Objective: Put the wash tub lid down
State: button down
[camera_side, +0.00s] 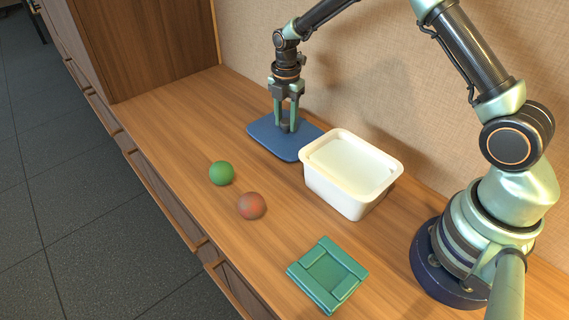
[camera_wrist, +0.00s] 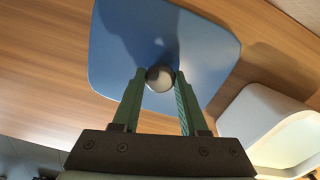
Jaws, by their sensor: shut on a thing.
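The wash tub lid (camera_side: 267,134) is a blue rounded plate at the back of the wooden counter, left of the white tub (camera_side: 350,196). In the wrist view the lid (camera_wrist: 120,55) fills the upper middle, with a round grey knob (camera_wrist: 159,80) at its centre. My gripper (camera_side: 288,126) points straight down over the lid. Its green fingers (camera_wrist: 160,75) are shut on the knob, one on each side. The lid looks roughly level and close to the counter; I cannot tell whether it touches. The tub also shows in the wrist view (camera_wrist: 243,112), at the lower right.
A green ball (camera_side: 221,173) and a reddish ball (camera_side: 251,206) lie near the counter's front edge. A green square tray (camera_side: 325,277) lies nearer my base. A wooden cabinet (camera_side: 160,45) stands at the far left end. The counter (camera_side: 170,125) is clear left of the lid.

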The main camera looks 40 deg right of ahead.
aim_at(286, 121)
jog(key=shift+c, duration=2.2)
grip_release()
jog(key=shift+f, duration=0.1)
jog(key=s+r+m+t, duration=0.1)
jog(key=s+r+m, duration=0.1)
jog(key=r, duration=0.7)
jog(key=s+r+m, duration=0.2)
jog(key=r+m, duration=0.1)
jog(key=r, duration=0.7)
jog(key=s+a+r+m+t, duration=0.1)
jog(key=s+m+t, duration=0.1)
jog(key=s+m, duration=0.6)
jog(key=s+a+r+m+t, duration=0.1)
jog(key=s+r+m+t, duration=0.1)
jog(key=s+m, duration=0.6)
jog(key=shift+s+t, duration=0.3)
jog(key=shift+s, duration=0.4)
